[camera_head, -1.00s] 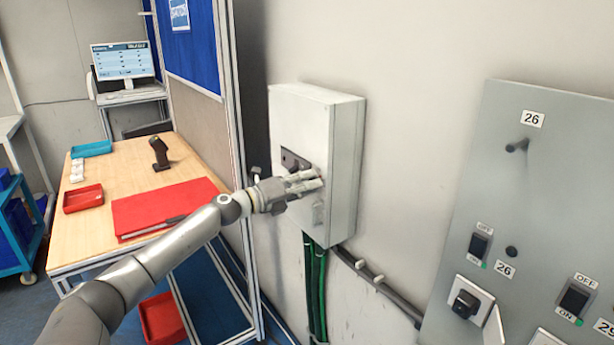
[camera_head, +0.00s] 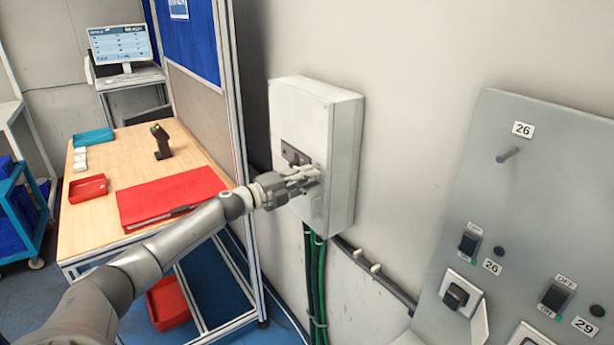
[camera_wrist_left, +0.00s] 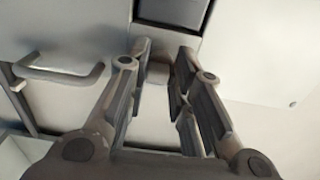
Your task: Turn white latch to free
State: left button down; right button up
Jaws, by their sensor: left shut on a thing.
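The white latch (camera_wrist_left: 158,73) shows in the left wrist view as a small pale block between my left gripper's fingers, below a dark panel. My left gripper (camera_head: 312,177) is at the front face of the white wall box (camera_head: 344,150), with its fingers closed on the latch. The same gripper (camera_wrist_left: 164,60) fills the middle of the left wrist view. In the head view the fingers cover the latch, so its turn angle cannot be told there. My right gripper is not in view.
A dark fitting (camera_head: 294,154) sits on the box front just above the fingers. A grey handle (camera_wrist_left: 60,72) shows left of the fingers. Green cables (camera_head: 316,285) hang below. A grey switch panel (camera_head: 530,200) is at right. A wooden table (camera_head: 130,168) stands at left.

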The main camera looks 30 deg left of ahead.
pick_arm(q)
jog(key=shift+a, duration=0.1)
dwell(0.3)
jog(key=c, duration=1.3)
grip_release()
jog(key=shift+o, duration=0.2)
jog(key=v, duration=1.2)
jog(key=shift+f, duration=0.1)
